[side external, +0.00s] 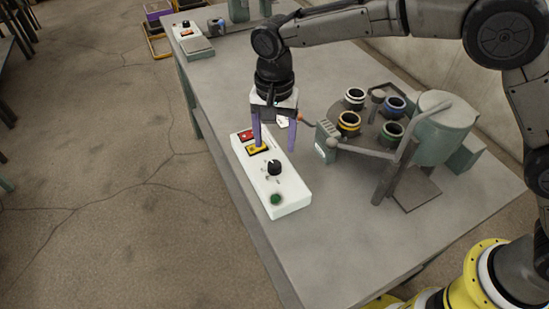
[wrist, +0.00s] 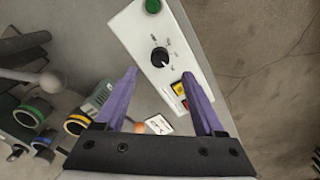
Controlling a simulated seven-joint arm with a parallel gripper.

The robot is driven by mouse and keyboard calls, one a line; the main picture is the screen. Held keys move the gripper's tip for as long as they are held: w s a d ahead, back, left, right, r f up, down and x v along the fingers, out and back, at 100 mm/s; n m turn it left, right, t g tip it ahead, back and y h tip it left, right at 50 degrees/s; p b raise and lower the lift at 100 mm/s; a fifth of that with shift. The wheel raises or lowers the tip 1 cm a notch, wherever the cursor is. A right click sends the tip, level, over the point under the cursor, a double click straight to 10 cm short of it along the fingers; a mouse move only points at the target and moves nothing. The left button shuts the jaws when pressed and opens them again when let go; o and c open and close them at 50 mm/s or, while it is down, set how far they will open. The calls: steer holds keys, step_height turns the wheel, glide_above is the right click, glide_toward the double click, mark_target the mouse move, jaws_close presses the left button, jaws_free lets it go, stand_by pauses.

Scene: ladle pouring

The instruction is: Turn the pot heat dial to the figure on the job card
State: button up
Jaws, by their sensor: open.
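The white control box (side external: 272,174) lies on the grey table and carries the black heat dial (side external: 274,167). The dial also shows in the wrist view (wrist: 159,56), with a pale pointer line and small marks around it that are too small to read. My gripper (side external: 275,149) is open and empty, its purple fingers pointing down above the box. In the wrist view the dial appears just beyond the fingertips, roughly between them. A white card (wrist: 158,124) with a dark mark lies beside the box; its figure is not clearly legible. The card is partly hidden behind my fingers in the side view (side external: 282,123).
The box also has a green button (side external: 277,199), a yellow switch (side external: 258,148) and a red one (side external: 246,135). A carousel with several coloured-ring pots (side external: 349,121) and a green tank (side external: 440,122) stand right of the box. The front table area is clear.

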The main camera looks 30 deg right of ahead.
mark_target(275, 164)
step_height(275, 164, down, 7)
steer(key=shift+r, duration=0.1)
stand_by(0.3)
jaws_close()
